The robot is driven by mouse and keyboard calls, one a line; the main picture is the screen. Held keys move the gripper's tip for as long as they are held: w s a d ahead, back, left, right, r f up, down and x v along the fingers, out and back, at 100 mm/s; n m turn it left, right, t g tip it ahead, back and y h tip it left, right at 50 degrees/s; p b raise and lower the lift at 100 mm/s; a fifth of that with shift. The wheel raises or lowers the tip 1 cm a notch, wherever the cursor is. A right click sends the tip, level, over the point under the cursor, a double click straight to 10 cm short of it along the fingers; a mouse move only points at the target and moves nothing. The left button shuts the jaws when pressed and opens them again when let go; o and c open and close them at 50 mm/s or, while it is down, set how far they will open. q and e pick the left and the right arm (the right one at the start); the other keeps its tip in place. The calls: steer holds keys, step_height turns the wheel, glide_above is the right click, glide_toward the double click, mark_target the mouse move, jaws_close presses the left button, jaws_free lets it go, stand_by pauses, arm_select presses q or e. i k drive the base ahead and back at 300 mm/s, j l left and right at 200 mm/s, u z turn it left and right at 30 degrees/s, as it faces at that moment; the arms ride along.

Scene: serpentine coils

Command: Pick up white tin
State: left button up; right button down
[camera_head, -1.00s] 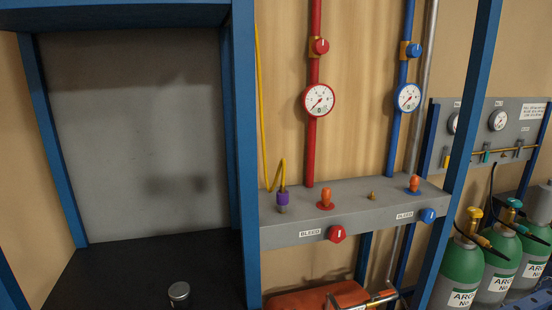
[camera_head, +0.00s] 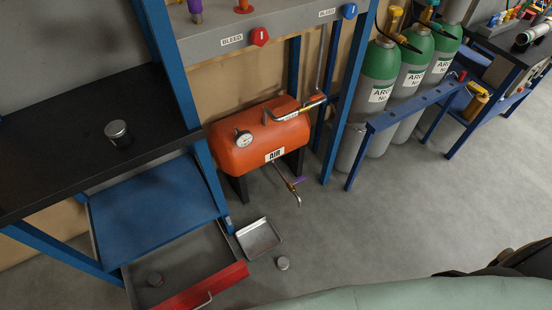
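A small round tin with a pale grey lid (camera_head: 117,130) stands upright on the black bench top (camera_head: 60,150) at the left. None looks clearly white, so I cannot tell which is the white tin. Neither of my grippers shows in the head view.
An empty-looking metal tray (camera_head: 259,238) lies on the floor beside the drawer. A blue shelf (camera_head: 150,205) is under the bench top. An orange air tank (camera_head: 255,140) and several green-topped gas cylinders (camera_head: 412,60) stand behind. The grey floor (camera_head: 350,225) at centre right is clear.

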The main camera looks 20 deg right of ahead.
mark_target(283, 262)
steer(key=k+z, duration=0.45)
steer(key=k, duration=0.5)
